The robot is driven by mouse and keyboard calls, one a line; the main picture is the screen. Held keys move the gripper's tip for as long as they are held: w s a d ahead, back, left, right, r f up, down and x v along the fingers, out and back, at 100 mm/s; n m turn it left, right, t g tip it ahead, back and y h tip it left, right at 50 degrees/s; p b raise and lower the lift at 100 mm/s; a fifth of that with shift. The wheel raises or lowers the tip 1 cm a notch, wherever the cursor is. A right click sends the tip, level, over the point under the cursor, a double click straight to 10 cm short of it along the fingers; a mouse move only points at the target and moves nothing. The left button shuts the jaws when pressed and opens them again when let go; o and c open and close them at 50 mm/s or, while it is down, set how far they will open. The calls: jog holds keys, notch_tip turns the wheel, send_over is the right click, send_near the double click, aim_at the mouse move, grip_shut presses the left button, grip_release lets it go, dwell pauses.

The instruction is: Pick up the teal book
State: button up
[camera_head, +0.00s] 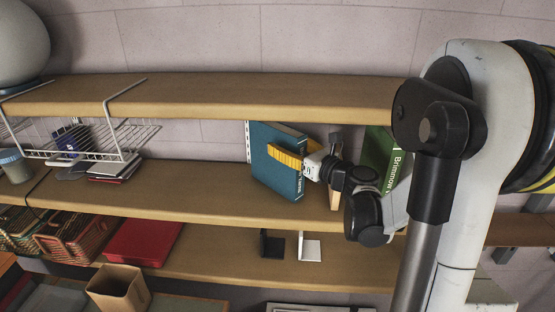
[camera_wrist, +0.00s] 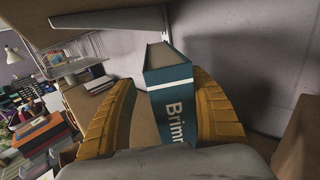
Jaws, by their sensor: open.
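The teal book (camera_head: 275,170) stands upright on the middle shelf, slightly turned, in the head view. My gripper (camera_head: 285,157) reaches it from the right, and its yellow finger covers part of the book. In the wrist view the teal book (camera_wrist: 168,75) stands between the two spread yellow fingers of my gripper (camera_wrist: 165,86). Its spine with white lettering faces the camera, and its lower end is hidden by the gripper body. The fingers flank the book; I cannot tell whether either touches it.
A green book (camera_head: 378,148) stands to the right, partly behind my arm. The upper shelf board (camera_head: 220,98) runs above the teal book. A wire basket (camera_head: 100,140) hangs at left. A red box (camera_head: 143,241) and a white bookend (camera_head: 310,248) sit on the shelf below.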

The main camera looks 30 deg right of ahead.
aim_at(277, 139)
jog(key=w, duration=0.3)
jog(key=shift+w+a, duration=0.3)
jog(key=shift+s, duration=0.1)
grip_shut()
